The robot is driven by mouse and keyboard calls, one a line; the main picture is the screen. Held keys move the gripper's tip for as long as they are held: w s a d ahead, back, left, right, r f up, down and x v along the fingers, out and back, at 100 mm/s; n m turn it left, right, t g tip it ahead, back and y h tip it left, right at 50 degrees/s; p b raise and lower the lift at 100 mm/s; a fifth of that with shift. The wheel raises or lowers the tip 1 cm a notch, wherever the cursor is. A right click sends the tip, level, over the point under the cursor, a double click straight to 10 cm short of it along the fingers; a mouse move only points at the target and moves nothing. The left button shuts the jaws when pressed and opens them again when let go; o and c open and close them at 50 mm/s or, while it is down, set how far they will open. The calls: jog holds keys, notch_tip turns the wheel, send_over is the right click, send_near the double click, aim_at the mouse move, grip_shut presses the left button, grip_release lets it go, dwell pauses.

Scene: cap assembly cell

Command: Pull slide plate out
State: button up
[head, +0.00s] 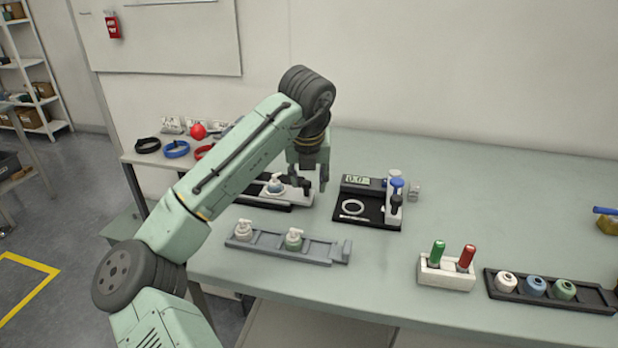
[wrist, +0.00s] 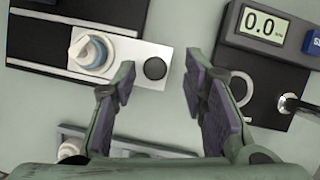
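The slide plate is a pale grey plate (head: 298,199) in a black base (head: 262,205), partly hidden by my arm in the head view. In the wrist view the slide plate (wrist: 125,47) lies at upper left, with a round black knob (wrist: 155,68) near its right end. A white fitting with a blue-grey ring (wrist: 90,52) sits on the plate. My gripper (head: 309,184) is over the plate's right end. In the wrist view my gripper (wrist: 158,78) is open, with the knob between its fingertips in the picture. Contact with the knob cannot be told.
A black station with a 0.0 display (head: 363,181) stands just right of my gripper. A grey rack (head: 270,246) with two small bottles lies in front. A white holder (head: 446,274) with green and red pens and a dark tray (head: 600,304) are at right.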

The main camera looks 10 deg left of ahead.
jog(key=v, duration=1.2)
